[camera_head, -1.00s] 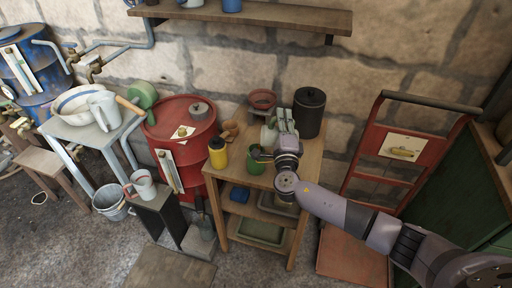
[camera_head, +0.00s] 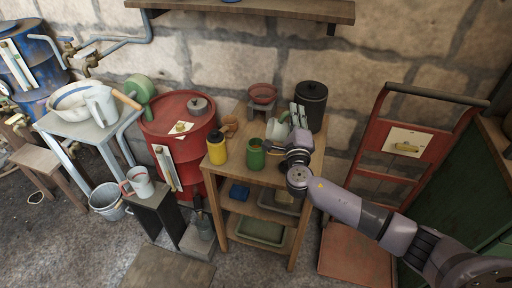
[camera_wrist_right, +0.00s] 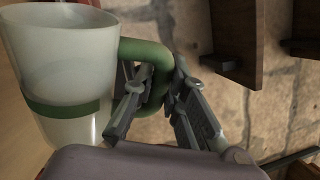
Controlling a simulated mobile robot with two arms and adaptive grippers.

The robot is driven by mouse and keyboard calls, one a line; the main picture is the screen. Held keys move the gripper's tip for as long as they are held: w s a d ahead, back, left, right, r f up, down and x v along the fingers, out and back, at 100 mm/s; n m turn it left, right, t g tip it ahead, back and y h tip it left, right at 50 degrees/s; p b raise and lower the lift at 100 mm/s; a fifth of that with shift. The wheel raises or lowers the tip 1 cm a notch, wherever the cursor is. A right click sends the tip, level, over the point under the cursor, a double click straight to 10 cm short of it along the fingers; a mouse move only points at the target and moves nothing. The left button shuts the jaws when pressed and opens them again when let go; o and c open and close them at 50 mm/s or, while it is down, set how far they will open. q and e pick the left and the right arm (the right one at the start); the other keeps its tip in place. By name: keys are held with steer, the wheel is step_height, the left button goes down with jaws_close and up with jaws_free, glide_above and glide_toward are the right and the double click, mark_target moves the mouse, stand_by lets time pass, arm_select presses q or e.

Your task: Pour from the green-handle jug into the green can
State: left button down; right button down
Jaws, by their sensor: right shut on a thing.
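The green-handle jug (camera_wrist_right: 62,80) is pale, with a green band and a green handle (camera_wrist_right: 150,72), and fills the left of the right wrist view. My right gripper (camera_wrist_right: 160,88) is shut on its handle. In the head view this gripper (camera_head: 298,116) is over the right part of the small wooden table, and the jug (camera_head: 277,129) is to its left, partly hidden. The green can (camera_head: 256,155) stands upright near the table's front, left of and nearer than the jug. The jug's exact tilt and its contents cannot be told. My left gripper is out of view.
A yellow bottle (camera_head: 217,148) stands left of the can. A black canister (camera_head: 311,104) is behind my gripper, and a reddish bowl (camera_head: 262,94) is at the back. A red drum (camera_head: 180,125) stands left of the table; a red hand truck (camera_head: 399,145) stands right.

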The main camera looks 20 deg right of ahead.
steer(key=shift+s+f+b, duration=0.1)
steer(key=shift+f+b, duration=0.2)
steer(key=shift+b, duration=0.1)
steer(key=shift+s+d+f+m+h+b, duration=0.1)
steer(key=shift+d+f+m+h+b, duration=0.3)
steer(key=shift+m+b, duration=0.5)
steer(key=f+m, duration=0.1)
steer(key=d+f+m+b, duration=0.1)
steer(key=d+f+m+g, duration=0.1)
steer(key=shift+s+d+f+m, duration=0.1)
steer(key=shift+s+m, duration=0.15)
steer(key=shift+m, duration=0.05)
steer(key=s+d+m+g+p, duration=0.1)
steer(key=s+d+m+p, duration=0.1)
steer(key=d+m, duration=0.5)
steer(key=m+p, duration=0.1)
steer(key=m, duration=0.1)
steer(key=shift+f+m+g, duration=0.3)
steer(key=shift+f+g, duration=0.05)
steer(key=shift+g, duration=0.05)
steer(key=shift+w, duration=0.1)
